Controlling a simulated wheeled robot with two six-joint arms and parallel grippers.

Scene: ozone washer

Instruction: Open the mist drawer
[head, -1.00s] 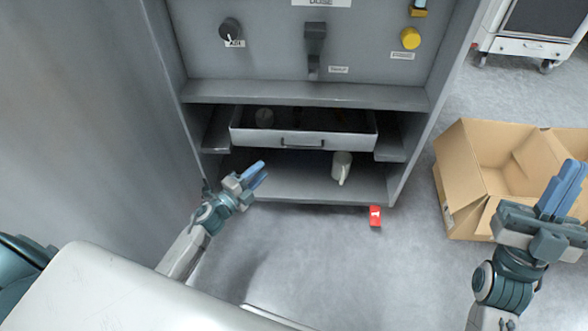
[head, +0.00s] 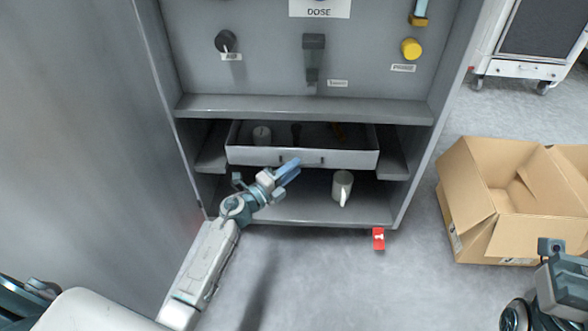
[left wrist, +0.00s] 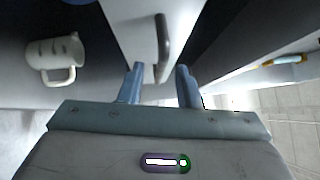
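The drawer (head: 245,155) is a pale grey tray in the cabinet's opening below the control panel. Its inside shows from above, with a white cup and some dark items in it. Its bar handle (left wrist: 162,45) stands out from the front in the left wrist view. My left gripper (head: 290,171) is just in front of the drawer front, by the handle. In the left wrist view its two fingers (left wrist: 159,83) are apart, with the handle just beyond the gap and nothing held. My right gripper (head: 562,285) is partly cut off at the lower right; its fingers are not clear.
A white mug (head: 342,186) stands on the shelf below the drawer, right of my left gripper. An open cardboard box (head: 490,190) is on the floor at right. The floor before the cabinet is clear.

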